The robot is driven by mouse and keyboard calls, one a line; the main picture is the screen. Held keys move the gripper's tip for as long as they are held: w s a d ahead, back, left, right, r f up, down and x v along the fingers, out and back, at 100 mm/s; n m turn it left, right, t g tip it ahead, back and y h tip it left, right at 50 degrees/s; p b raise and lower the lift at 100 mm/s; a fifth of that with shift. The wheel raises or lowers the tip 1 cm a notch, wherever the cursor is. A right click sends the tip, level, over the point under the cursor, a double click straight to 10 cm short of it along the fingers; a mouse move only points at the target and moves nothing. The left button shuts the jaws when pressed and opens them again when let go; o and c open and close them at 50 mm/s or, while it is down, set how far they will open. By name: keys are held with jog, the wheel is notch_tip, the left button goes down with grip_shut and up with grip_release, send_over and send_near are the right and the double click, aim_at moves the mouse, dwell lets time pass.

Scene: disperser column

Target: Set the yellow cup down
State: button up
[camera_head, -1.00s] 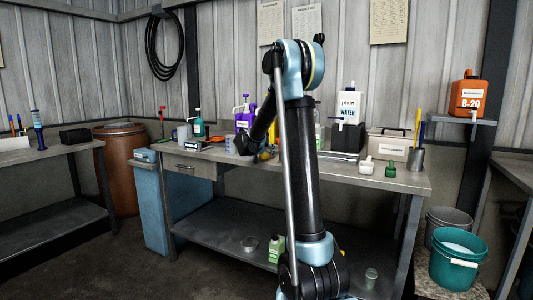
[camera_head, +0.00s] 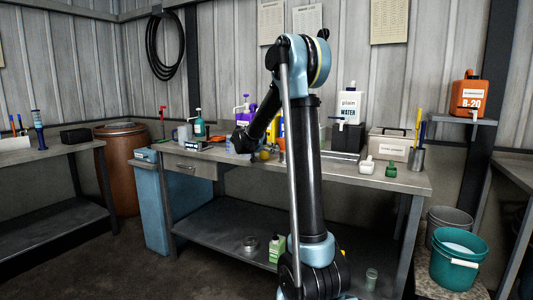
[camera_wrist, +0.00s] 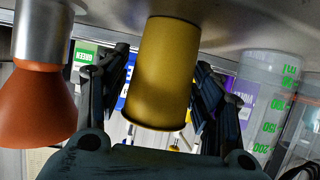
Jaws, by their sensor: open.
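The yellow cup (camera_wrist: 162,72) is in the middle of the wrist view, between the two fingers of my gripper (camera_wrist: 163,92). The fingers are apart, one on each side of the cup. The cup's one end meets or nearly meets the grey bench top at the top of the wrist view; exact contact is hard to tell. In the head view a small yellow patch, likely the cup (camera_head: 265,155), shows beside my wrist over the bench; my arm hides much around it.
An orange-and-metal object (camera_wrist: 42,75) is close on the left in the wrist view. A clear beaker with green marks (camera_wrist: 268,95) is close on the right. Bottles stand behind. The bench (camera_head: 405,180) also holds a jug labelled WATER (camera_head: 348,103) and a beige box (camera_head: 388,146).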

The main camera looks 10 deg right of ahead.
jog(key=v, duration=0.9)
jog(key=s+d+f+n+g+y, duration=0.1)
jog(key=s+d+f+g, duration=0.3)
jog(key=s, duration=0.8)
jog(key=s+d+f+n+g+y, duration=0.15)
jog(key=s+d+f, duration=0.4)
jog(key=s, duration=0.75)
jog(key=s+a+f+n+g+y, duration=0.1)
jog(key=s+f+n+y, duration=0.1)
jog(key=s+f, duration=0.4)
jog(key=s+a+f+n+g+y, duration=0.2)
jog(key=s+f, duration=0.5)
jog(key=s, duration=1)
jog(key=shift+s+a+y, duration=0.2)
jog(key=shift+s+y, duration=0.15)
jog(key=shift+y, duration=0.2)
jog(key=shift+f+n, duration=0.15)
jog(key=shift+n, duration=0.1)
jog(key=shift+w+f, duration=0.2)
jog(key=shift+w, duration=0.25)
